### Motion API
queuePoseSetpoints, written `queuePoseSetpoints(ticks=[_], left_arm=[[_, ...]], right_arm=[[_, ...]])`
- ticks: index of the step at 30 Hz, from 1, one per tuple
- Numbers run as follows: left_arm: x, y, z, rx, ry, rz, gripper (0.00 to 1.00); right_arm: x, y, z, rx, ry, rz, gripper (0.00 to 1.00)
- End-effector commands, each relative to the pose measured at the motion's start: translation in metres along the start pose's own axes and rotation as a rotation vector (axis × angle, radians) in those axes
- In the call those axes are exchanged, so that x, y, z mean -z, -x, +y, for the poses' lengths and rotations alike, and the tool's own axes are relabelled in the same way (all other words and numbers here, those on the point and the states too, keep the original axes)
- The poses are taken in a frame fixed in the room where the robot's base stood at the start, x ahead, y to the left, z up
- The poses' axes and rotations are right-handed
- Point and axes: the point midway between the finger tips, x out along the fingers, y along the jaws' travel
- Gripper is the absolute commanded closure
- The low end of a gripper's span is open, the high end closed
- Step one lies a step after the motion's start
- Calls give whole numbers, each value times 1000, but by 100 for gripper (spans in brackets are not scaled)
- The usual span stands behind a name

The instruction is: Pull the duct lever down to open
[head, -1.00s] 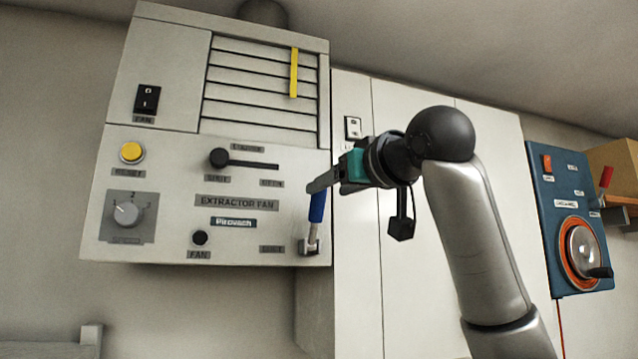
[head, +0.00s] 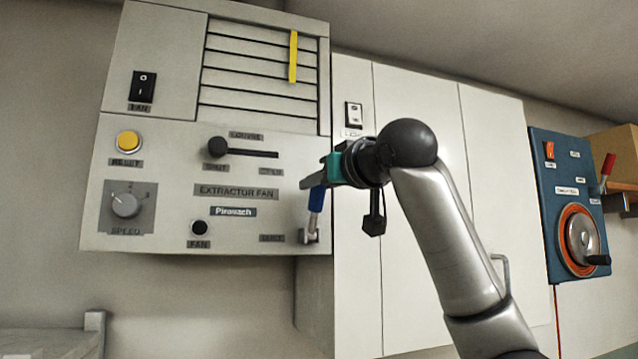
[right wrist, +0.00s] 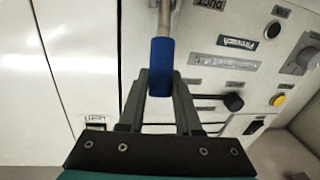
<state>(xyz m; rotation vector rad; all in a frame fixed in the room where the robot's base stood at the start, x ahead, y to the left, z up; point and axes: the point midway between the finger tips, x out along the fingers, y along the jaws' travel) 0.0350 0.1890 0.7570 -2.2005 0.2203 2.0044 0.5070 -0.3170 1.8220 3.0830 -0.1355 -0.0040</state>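The duct lever (head: 316,200) has a blue grip on a metal stem. It stands upright at the lower right corner of the grey extractor fan panel (head: 270,215), above its small bracket. My right gripper (head: 310,183) reaches it from the right, at the upper end of the blue grip. In the right wrist view the blue grip (right wrist: 161,65) lies between the two fingers (right wrist: 161,85), which appear closed against its sides. The top of the grip is partly hidden by the fingers in the head view. My left gripper is not in view.
The panel also carries a black slider (head: 217,147), a yellow reset button (head: 128,141), a speed knob (head: 126,205) and a fan rocker switch (head: 143,86). White cabinet doors (head: 420,95) stand right of it. A blue box with a round handwheel (head: 583,240) hangs farther right.

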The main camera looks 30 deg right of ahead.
Motion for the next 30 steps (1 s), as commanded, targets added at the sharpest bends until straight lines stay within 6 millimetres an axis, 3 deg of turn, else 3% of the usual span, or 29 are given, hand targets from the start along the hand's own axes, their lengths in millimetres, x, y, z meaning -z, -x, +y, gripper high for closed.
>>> queuePoseSetpoints(ticks=[8, 30], left_arm=[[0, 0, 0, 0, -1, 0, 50], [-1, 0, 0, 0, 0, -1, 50]], right_arm=[[0, 0, 0, 1, 0, 1, 100], [0, 0, 0, 1, -1, 1, 100]])
